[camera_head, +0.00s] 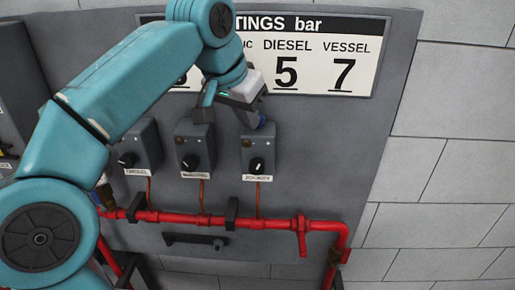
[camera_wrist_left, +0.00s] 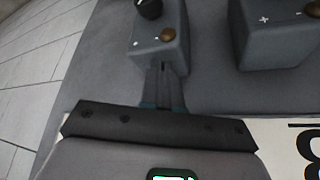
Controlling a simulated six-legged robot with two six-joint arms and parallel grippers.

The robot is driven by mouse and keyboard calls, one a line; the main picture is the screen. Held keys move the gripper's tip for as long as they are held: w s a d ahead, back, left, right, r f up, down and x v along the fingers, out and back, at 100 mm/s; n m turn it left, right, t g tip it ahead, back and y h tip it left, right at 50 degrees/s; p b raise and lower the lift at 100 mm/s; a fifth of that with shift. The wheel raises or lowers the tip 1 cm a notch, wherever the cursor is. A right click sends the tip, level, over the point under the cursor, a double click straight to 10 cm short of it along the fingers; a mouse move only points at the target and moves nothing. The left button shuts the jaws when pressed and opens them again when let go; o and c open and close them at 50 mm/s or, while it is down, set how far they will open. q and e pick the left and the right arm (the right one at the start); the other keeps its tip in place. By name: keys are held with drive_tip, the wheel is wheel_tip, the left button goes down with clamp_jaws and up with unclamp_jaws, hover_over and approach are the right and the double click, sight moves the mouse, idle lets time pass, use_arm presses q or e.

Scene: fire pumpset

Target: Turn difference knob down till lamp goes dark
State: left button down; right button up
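Three grey switch boxes stand in a row on the panel, each with a black knob on its front. In the head view my left gripper (camera_head: 258,122) is at the top of the right-hand box (camera_head: 259,147), whose black knob (camera_head: 257,165) shows below. No lit lamp is clearly visible. My right gripper is out of view.
The middle box (camera_head: 195,145) and left box (camera_head: 140,147) stand close beside. A red pipe (camera_head: 270,223) runs below. The settings sign (camera_head: 325,55) is above. Bare wall lies right.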

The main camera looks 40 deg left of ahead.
use_arm(q)
drive_tip(key=shift+d, duration=0.1)
drive_tip(key=shift+r, duration=0.3)
drive_tip(key=shift+r+p, duration=0.6)
drive_tip(key=shift+r, duration=2.5)
wheel_tip(320, 180, down, 7)
drive_tip(key=b, duration=0.3)
drive_tip(key=shift+r, duration=0.15)
drive_tip(key=shift+s, duration=0.1)
drive_tip(key=shift+p, duration=0.45)
